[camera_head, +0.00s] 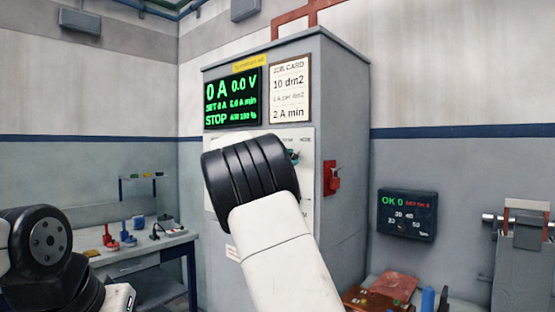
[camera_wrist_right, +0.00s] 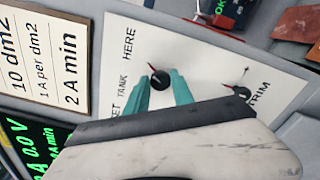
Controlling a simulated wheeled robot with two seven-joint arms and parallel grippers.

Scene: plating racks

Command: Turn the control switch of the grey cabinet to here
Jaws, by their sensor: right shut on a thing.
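The grey cabinet (camera_head: 343,110) stands in the middle of the head view. Its pale control panel (camera_wrist_right: 200,45) fills much of the right wrist view, which is turned sideways. The black control switch (camera_wrist_right: 160,79) sits there beside the printed words HERE and TANK and a partly cut-off word. My right gripper's teal fingers (camera_wrist_right: 161,86) are on either side of the switch, shut on it. Its exact pointing direction is hard to tell. In the head view my right arm hides the switch. My left arm shows at lower left, but its gripper is not in view.
A second knob (camera_wrist_right: 242,93) marked TRIM is close by on the panel. The green display (camera_head: 232,100) reads 0 A, 0.0 V and STOP, beside a job card (camera_head: 289,88). A red switch box (camera_head: 331,178) juts from the cabinet's side. A workbench (camera_head: 150,250) stands left.

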